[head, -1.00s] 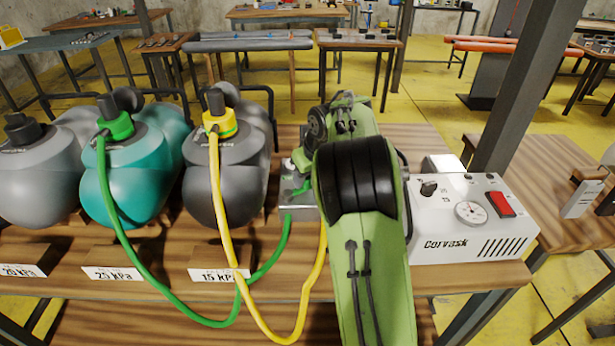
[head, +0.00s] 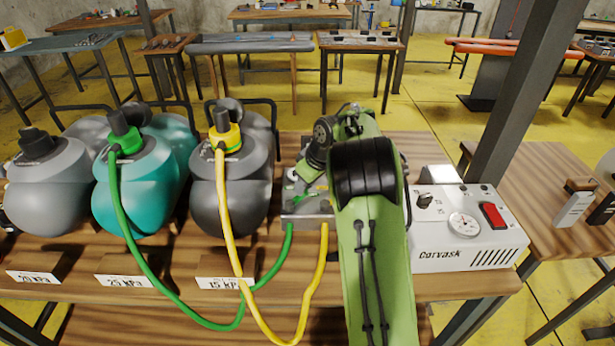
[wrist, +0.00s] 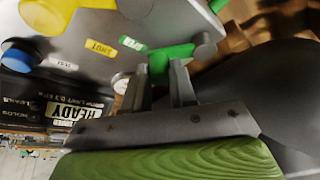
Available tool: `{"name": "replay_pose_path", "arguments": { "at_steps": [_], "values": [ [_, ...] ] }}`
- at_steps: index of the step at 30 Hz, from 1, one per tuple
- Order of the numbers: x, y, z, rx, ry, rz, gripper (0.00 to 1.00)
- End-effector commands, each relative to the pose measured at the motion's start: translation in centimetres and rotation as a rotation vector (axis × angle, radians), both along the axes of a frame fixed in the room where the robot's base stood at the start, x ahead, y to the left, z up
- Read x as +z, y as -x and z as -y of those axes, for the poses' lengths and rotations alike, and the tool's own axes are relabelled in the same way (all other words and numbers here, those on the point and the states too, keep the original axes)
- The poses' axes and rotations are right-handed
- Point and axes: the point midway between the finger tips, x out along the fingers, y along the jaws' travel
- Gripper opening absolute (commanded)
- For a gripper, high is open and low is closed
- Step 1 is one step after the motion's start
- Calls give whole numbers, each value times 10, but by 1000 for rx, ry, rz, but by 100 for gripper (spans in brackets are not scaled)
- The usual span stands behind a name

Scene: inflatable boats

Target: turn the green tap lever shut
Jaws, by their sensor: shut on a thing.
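The green tap lever (wrist: 168,58) shows in the wrist view between the two dark fingertips of my gripper (wrist: 160,80), which is shut on it. In the head view the green tap lever (head: 303,198) sits on top of the grey tap block (head: 308,216), left of my arm. My arm hides part of the block and most of the gripper there. A green hose (head: 120,210) runs from the block to the teal boat's green valve. The lever's exact angle is hard to tell.
A yellow tap (wrist: 52,12) and a blue knob (wrist: 20,55) lie close by on the block. A yellow hose (head: 222,190) hangs from the block. The white Corvask pump (head: 468,232) stands right of my arm, and a grey post (head: 525,85) rises behind it.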

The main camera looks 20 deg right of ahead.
Motion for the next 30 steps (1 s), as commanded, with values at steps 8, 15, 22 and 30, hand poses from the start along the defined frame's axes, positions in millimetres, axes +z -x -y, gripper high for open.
{"name": "replay_pose_path", "arguments": {
  "at_steps": [8, 15, 22, 30],
  "values": [
    [6, -12, -6, 263, -3, -5, 0],
    [5, -20, -13, 470, -3, -4, 0],
    [4, -26, -19, 616, -1, -2, 0],
    [2, -28, -24, 708, 1, -1, 0]
  ]
}}
